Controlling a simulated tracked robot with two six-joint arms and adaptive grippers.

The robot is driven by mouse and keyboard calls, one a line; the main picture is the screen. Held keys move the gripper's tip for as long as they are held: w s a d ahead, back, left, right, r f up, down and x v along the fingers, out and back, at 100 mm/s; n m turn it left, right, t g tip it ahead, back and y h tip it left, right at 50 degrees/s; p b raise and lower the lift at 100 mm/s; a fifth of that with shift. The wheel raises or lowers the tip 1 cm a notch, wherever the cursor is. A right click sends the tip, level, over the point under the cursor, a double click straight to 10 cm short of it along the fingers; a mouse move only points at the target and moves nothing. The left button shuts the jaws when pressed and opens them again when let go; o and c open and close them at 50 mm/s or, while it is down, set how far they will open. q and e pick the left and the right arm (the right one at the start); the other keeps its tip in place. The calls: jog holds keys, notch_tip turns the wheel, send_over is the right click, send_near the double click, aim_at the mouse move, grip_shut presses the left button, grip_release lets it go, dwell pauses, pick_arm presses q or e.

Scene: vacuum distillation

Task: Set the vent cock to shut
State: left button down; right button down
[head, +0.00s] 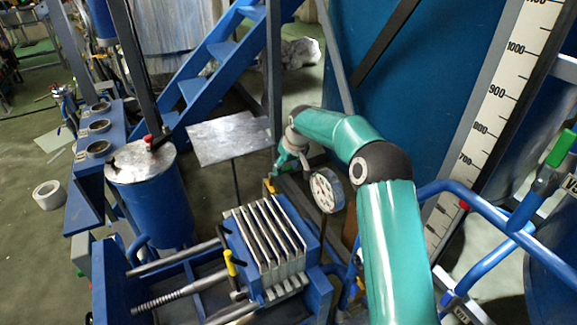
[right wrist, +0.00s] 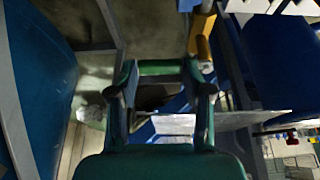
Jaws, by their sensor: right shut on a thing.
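My right gripper (head: 279,170) reaches down past the far end of the plate press, and its teal arm comes in from the lower right. The grip itself is small and partly hidden in the head view. In the right wrist view the two fingers (right wrist: 160,80) show from behind, and a yellow part (right wrist: 203,38) lies just past them. I cannot tell the cock's exact angle. My left gripper is not in view.
A round dial gauge (head: 326,190) stands close to the right of my gripper. The plate press (head: 265,240) lies in front, with another yellow handle (head: 230,262). A blue drum (head: 150,200) with a red knob stands left. Blue pipes and a green-handled valve (head: 562,148) are at right.

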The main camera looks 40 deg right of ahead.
jog(key=shift+c, duration=2.4)
grip_release()
jog(key=shift+f, duration=0.4)
jog(key=shift+r, duration=0.1)
jog(key=shift+r, duration=0.2)
jog(key=shift+r, duration=0.3)
notch_tip(320, 180, up, 9)
